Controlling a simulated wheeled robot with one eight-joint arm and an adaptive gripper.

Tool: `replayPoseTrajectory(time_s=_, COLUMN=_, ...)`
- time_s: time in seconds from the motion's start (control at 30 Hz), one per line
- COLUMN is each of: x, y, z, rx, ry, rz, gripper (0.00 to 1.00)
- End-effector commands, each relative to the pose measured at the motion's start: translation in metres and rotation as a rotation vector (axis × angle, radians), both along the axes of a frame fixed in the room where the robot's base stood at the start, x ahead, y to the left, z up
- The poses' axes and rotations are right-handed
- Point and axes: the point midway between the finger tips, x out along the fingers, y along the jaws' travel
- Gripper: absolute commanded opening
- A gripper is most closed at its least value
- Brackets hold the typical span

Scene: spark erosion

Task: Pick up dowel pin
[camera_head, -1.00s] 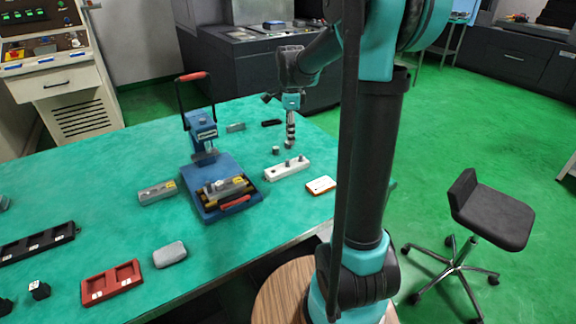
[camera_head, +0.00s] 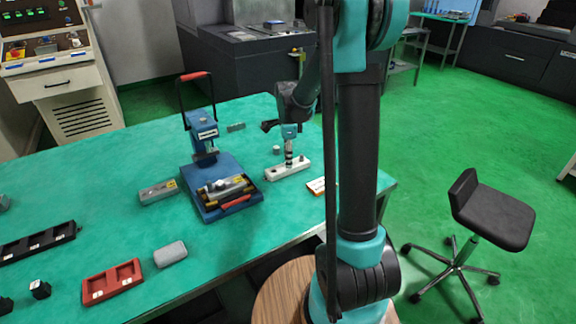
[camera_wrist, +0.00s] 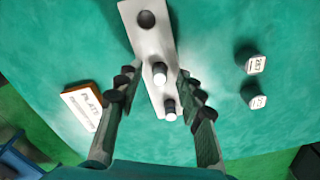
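A white block (camera_wrist: 147,45) holds two short upright pins with bright tops. One pin (camera_wrist: 160,73) is near the block's middle and the other pin (camera_wrist: 169,107) is nearer its lower end; an empty dark hole shows at the upper end. I cannot tell which pin is the dowel pin. My gripper (camera_wrist: 157,85) is open, with one finger on each side of the block and pins, and nothing visibly clamped. In the head view the gripper (camera_head: 289,162) is over the white block (camera_head: 276,174), hiding the pins there.
Two grey labelled cylinders (camera_wrist: 255,80) stand right of the block in the wrist view. An orange-edged white box (camera_wrist: 84,107) lies to its left. In the head view a blue press (camera_head: 205,150) stands left of the gripper. Bare green table (camera_head: 120,160) lies farther left.

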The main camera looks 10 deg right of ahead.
Motion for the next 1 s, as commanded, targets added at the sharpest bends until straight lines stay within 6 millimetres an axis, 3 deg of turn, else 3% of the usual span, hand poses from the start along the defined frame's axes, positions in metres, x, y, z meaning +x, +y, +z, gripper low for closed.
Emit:
replayPoseTrajectory(time_s=0.13, x=-0.0001, y=-0.0001, z=0.0002, rx=0.0, ry=0.0, rz=0.0, gripper=0.38)
replayPoseTrajectory(time_s=0.43, x=-0.0001, y=-0.0002, z=0.0005, rx=0.0, ry=0.0, rz=0.0, gripper=0.01)
replayPoseTrajectory(time_s=1.0, x=-0.0004, y=-0.0002, z=0.0098, rx=0.0, ry=0.0, rz=0.0, gripper=0.0)
